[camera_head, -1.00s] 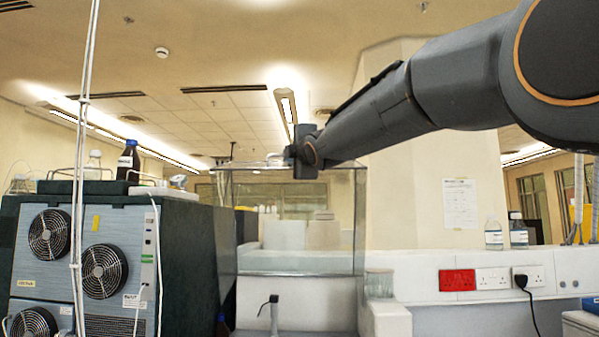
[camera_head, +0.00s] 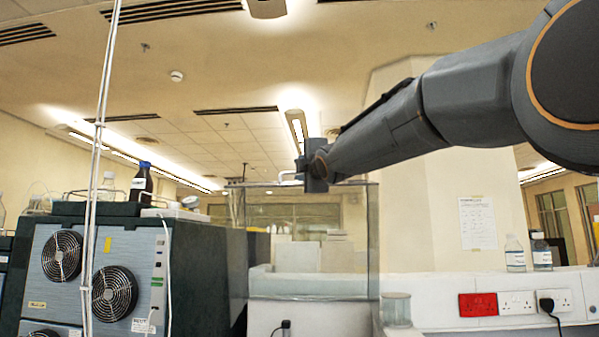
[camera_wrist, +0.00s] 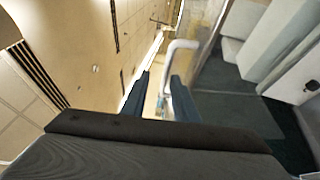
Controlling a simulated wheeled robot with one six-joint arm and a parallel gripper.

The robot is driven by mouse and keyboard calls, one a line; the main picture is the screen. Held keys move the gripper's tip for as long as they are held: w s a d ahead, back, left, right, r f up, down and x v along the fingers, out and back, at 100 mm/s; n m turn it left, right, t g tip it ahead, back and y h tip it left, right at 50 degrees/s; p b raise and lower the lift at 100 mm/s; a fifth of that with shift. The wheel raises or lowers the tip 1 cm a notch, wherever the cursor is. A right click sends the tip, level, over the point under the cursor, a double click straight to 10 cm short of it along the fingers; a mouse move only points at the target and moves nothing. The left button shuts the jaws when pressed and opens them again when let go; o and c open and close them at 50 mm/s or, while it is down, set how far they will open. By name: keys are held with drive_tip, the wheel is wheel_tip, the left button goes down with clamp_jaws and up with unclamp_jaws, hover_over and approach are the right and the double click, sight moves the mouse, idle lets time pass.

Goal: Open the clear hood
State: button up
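The handle is also in the wrist view (camera_wrist: 182,44), bent, with one leg running down towards the gap between my fingertips. My gripper (camera_head: 302,169) is at the hood's top edge, beside the handle. In the wrist view my gripper's two fingers (camera_wrist: 160,88) stand apart around the handle's lower part. Whether they touch it I cannot tell.
A dark instrument with fans (camera_head: 195,265) stands left of the hood, with a brown bottle (camera_head: 141,183) on top. White cords (camera_head: 101,130) hang in front of it. A glass jar (camera_head: 397,309), two bottles and a red socket plate (camera_head: 478,304) are on the right.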

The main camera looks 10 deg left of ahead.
drive_tip(key=shift+w+f, duration=0.1)
drive_tip(key=shift+f, duration=0.1)
drive_tip(key=b+v, duration=0.4)
drive_tip(key=v, duration=0.4)
drive_tip(key=shift+r, duration=0.2)
drive_tip(key=shift+f, duration=0.1)
